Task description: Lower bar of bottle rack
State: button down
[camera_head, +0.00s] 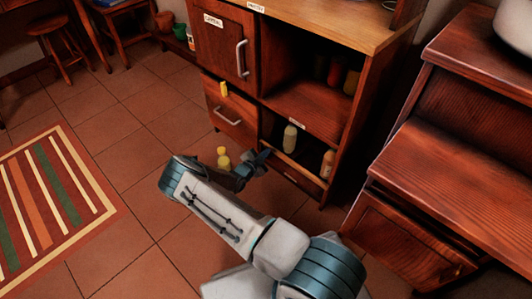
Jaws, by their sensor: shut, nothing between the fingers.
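The lower open compartment of the dark wood cabinet holds a pale bottle (289,140) and an orange-brown bottle (328,164), both upright. I take this for the bottle rack. A dark wood front edge (302,183) runs low across it; I cannot make out clearly whether this is the bar or how it is set. My gripper (263,158) is shut and empty, at the lower left of this compartment, in front of it. Whether it touches the rack is too small to tell. A yellow bottle (223,158) shows just left of my gripper.
A door with a bar handle (241,58) and a drawer (231,119) are left of the compartment. A yellow item (224,89) is at the drawer's top. Another wood cabinet (420,215) stands at the right. The tiled floor (128,148) and striped rug (50,205) are clear.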

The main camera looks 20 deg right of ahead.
jog(key=s+a+r+p, duration=0.5)
jog(key=a+r+p, duration=0.1)
jog(key=a, duration=0.2)
jog(key=shift+s+r, duration=0.15)
jog(key=shift+s, duration=0.1)
dwell(0.4)
jog(key=s+d+r+m+g+y+p, duration=0.1)
jog(key=s+r+m+g+p, duration=0.3)
jog(key=r+m, duration=0.7)
jog(key=s+d+r+m+g+y+p, duration=0.15)
jog(key=r+m+p, duration=0.5)
jog(key=r, duration=0.75)
jog(key=s+r+m+g+y+p, duration=0.2)
jog(key=s+r+m+g+p, duration=0.2)
jog(key=r+m, duration=0.8)
jog(key=s+a+r+m+t+y+p, duration=0.1)
jog(key=s+a+r+m+y+p, duration=0.1)
jog(key=s+r+m+p, duration=0.3)
jog(key=s+a+r+m+t+y+p, duration=0.1)
jog(key=s+r+m+p, duration=0.4)
jog(key=r, duration=1.3)
jog(key=s+a+r+m+t+y+p, duration=0.1)
jog(key=s+a+r+m+y+p, duration=0.2)
jog(key=s+r+m, duration=0.7)
jog(key=shift+r+m+y+p, duration=1.15)
jog(key=shift+m+y, duration=0.2)
jog(key=shift+m, duration=0.5)
